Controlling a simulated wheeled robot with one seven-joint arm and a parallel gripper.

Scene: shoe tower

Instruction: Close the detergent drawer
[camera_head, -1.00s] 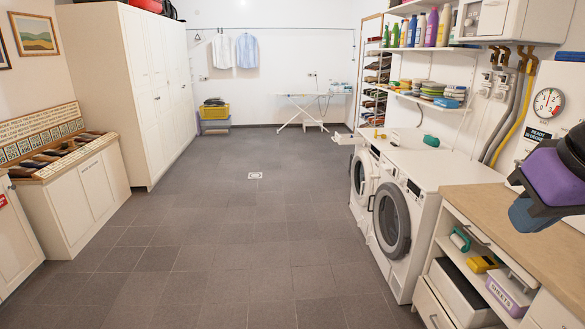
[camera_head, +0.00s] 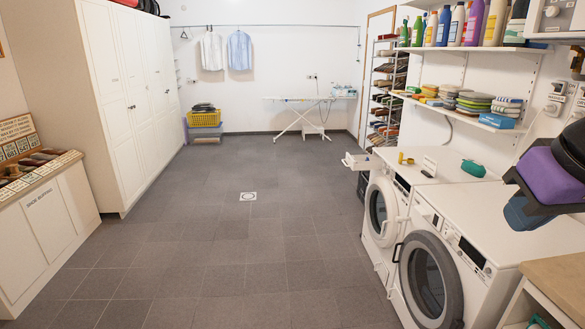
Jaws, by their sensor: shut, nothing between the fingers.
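The detergent drawer (camera_head: 362,162) is a small white drawer at the top left front of the farther washing machine (camera_head: 381,213). It stands pulled out, sticking out to the left over the floor. The machine's round door is below and to the right of it. My gripper's fingers are not in view. Only a black, purple and blue part of my arm (camera_head: 548,178) shows at the right edge, well away from the drawer.
A nearer washer with a dark round door (camera_head: 429,284) stands in front, beside a wooden counter (camera_head: 558,282). A yellow item (camera_head: 405,158) and a green item (camera_head: 473,168) lie on the farther machine. The floor (camera_head: 240,265) to the left is clear.

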